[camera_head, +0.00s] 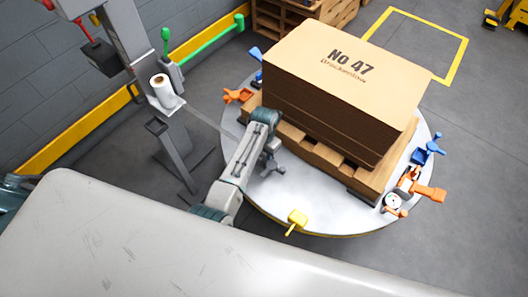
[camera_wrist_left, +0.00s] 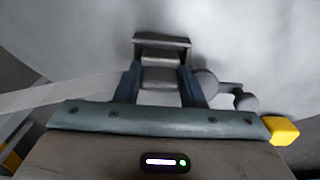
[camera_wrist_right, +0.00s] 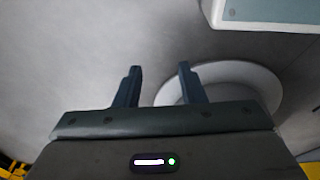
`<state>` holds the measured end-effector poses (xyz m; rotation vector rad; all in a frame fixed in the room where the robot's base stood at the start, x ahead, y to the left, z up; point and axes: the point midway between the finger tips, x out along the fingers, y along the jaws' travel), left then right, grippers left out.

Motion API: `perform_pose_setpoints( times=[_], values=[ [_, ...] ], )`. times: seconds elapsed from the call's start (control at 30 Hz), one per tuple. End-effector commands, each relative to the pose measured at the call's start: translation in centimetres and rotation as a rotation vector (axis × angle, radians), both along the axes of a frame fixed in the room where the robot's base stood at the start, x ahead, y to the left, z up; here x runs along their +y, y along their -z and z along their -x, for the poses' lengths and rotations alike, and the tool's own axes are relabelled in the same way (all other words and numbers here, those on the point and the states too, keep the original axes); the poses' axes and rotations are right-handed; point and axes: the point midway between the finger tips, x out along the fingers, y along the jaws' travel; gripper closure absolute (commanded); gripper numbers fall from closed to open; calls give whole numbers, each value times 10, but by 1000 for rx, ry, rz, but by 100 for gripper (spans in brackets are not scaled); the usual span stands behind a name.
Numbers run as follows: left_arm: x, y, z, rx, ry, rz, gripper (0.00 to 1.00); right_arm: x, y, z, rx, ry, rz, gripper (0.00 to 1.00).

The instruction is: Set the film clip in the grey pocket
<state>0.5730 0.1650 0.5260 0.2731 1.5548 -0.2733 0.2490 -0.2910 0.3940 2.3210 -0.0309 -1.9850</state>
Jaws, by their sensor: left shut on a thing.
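My left gripper (camera_head: 266,124) is low over the near left part of the round table, beside the pallet. In the left wrist view its fingers (camera_wrist_left: 158,84) are shut on a grey block, which I take for the film clip (camera_wrist_left: 160,74). A pale film strip (camera_wrist_left: 60,92) runs off left from there; in the head view the strip (camera_head: 212,122) leads towards the white roll on the stand. A grey knobbed fitting (camera_wrist_left: 230,92) is right beside the fingers; I cannot tell whether it is part of the grey pocket. My right gripper (camera_wrist_right: 159,75) is open and empty.
A stack of brown cardboard (camera_head: 345,75) sits on a wooden pallet on the round table (camera_head: 335,212). Blue (camera_head: 428,150), orange (camera_head: 430,192) and yellow (camera_head: 297,219) fittings line the table's rim. The grey stand with the white film roll (camera_head: 164,90) is at left.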

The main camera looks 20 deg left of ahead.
Motion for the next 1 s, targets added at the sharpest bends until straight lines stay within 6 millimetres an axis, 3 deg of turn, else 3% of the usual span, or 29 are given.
perform_pose_setpoints(
  times=[0.3,0.33,0.37,0.73,0.87,1.0],
  values=[
    [0,2,0,-1,0,0,94,0,1,2,5,0,0,64],
    [0,2,0,-1,0,0,58,0,1,3,5,-1,0,64],
    [0,2,0,-1,0,0,55,0,1,3,5,-1,0,64],
    [0,-5,-1,-3,0,1,55,-1,-1,2,1,-1,1,64],
    [0,-25,-1,-4,0,1,55,-1,1,3,-5,-1,1,64],
    [0,-56,-1,-5,0,2,55,-2,18,13,12,3,-1,64]
  ],
)
